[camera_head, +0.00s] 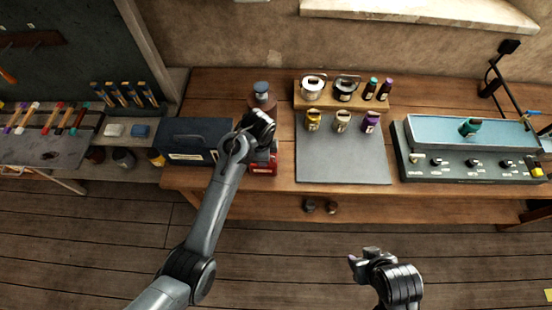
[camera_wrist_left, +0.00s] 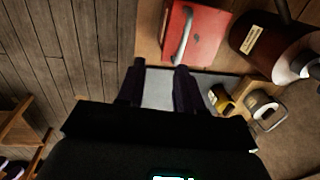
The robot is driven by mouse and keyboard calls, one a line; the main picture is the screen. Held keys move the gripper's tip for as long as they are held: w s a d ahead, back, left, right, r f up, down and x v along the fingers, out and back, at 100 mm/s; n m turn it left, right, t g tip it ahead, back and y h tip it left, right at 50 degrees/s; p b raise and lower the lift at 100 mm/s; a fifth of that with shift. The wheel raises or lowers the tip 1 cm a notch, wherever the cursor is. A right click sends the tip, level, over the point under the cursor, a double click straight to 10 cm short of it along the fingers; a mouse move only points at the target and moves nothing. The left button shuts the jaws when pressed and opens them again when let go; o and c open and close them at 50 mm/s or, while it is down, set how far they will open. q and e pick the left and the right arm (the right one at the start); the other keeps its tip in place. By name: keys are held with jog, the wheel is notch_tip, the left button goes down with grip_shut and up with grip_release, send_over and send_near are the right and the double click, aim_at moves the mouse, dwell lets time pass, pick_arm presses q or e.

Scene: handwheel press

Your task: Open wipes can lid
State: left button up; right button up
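No object is clearly marked as the wipes can. A red box (camera_head: 263,168) stands at the table's front edge, partly hidden by my left arm. The left wrist view shows the red box (camera_wrist_left: 203,38) with a curved grey bar on its face. Behind it, a brown container (camera_head: 262,97) has a grey top; a brown round container with a pale label (camera_wrist_left: 262,40) shows in the wrist view. My left gripper (camera_wrist_left: 160,82) is open and empty, apart from both. My right gripper (camera_head: 364,256) hangs in front of the table; its fingers are too unclear to judge.
A dark blue case (camera_head: 190,152) stands left of the red box. A grey mat (camera_head: 342,165) lies to the right, mostly bare, with several small bottles along its back. A wooden rack (camera_head: 328,103) holds pots, and a control panel unit (camera_head: 465,168) stands further right.

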pick_arm(q)
jog(key=shift+t, duration=0.3)
jog(key=w+f, duration=0.1)
jog(key=f, duration=0.1)
jog(key=w+f, duration=0.2)
jog(key=f, duration=0.1)
jog(key=w+f, duration=0.1)
jog(key=f, duration=0.1)
jog(key=shift+w+f+b, duration=0.25)
jog(key=shift+w+b, duration=0.05)
jog(key=shift+c, duration=0.5)
grip_shut()
dwell(0.8)
